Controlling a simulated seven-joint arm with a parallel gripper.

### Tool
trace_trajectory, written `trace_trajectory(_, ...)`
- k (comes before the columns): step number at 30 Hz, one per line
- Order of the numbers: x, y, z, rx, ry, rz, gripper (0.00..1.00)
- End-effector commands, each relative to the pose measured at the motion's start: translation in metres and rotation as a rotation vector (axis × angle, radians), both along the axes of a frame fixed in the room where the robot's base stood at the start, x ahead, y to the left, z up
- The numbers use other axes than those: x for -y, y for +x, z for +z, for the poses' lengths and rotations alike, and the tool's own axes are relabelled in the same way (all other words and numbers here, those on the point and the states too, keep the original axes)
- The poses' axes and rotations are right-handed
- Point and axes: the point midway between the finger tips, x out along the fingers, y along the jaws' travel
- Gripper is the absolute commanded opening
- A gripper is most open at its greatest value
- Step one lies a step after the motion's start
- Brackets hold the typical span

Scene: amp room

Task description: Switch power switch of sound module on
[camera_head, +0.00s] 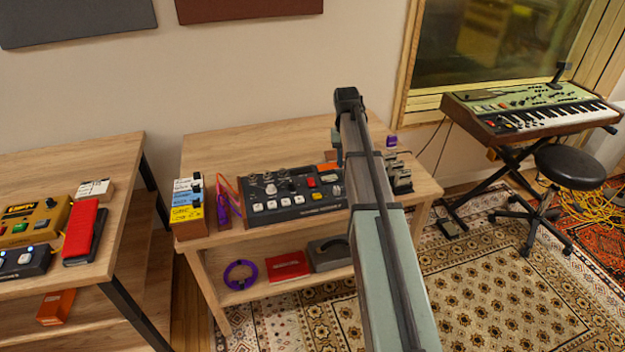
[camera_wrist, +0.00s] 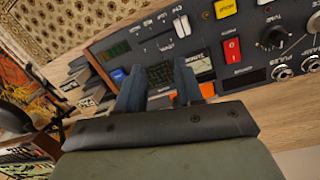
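The sound module (camera_head: 290,195) is a dark grey box with knobs, white buttons and small coloured parts, lying on the middle wooden table. In the wrist view its panel (camera_wrist: 262,78) fills the upper right. A red rocker switch (camera_wrist: 232,50) with white marks sits on that panel, right of my fingers; I cannot tell which side is pressed. My gripper (camera_wrist: 158,68) has its two fingers apart with nothing visible between them, over or near the module's panel. In the head view my arm hides the module's right end and most of my gripper.
The wooden table (camera_head: 225,150) has clear space behind the module. A blue-and-yellow box (camera_head: 187,208) stands left of the module, and small grey metal items (camera_head: 400,175) stand to the right. A shelf below holds a red box (camera_head: 287,267) and a purple cable (camera_head: 240,275).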

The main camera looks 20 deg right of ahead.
Motion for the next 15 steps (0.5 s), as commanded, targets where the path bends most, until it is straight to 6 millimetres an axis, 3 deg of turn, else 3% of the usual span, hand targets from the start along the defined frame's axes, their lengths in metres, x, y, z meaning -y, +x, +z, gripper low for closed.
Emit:
trace_trajectory(1,-0.022,0.012,0.012,0.015,0.011,0.05,0.36)
trace_trajectory(3,-0.048,0.021,0.023,0.031,0.029,0.108,0.36)
trace_trajectory(6,-0.076,0.031,0.036,0.048,0.047,0.173,0.36)
trace_trajectory(10,-0.098,0.036,0.046,0.06,0.061,0.222,0.36)
trace_trajectory(15,-0.105,0.038,0.043,0.064,0.066,0.239,0.36)
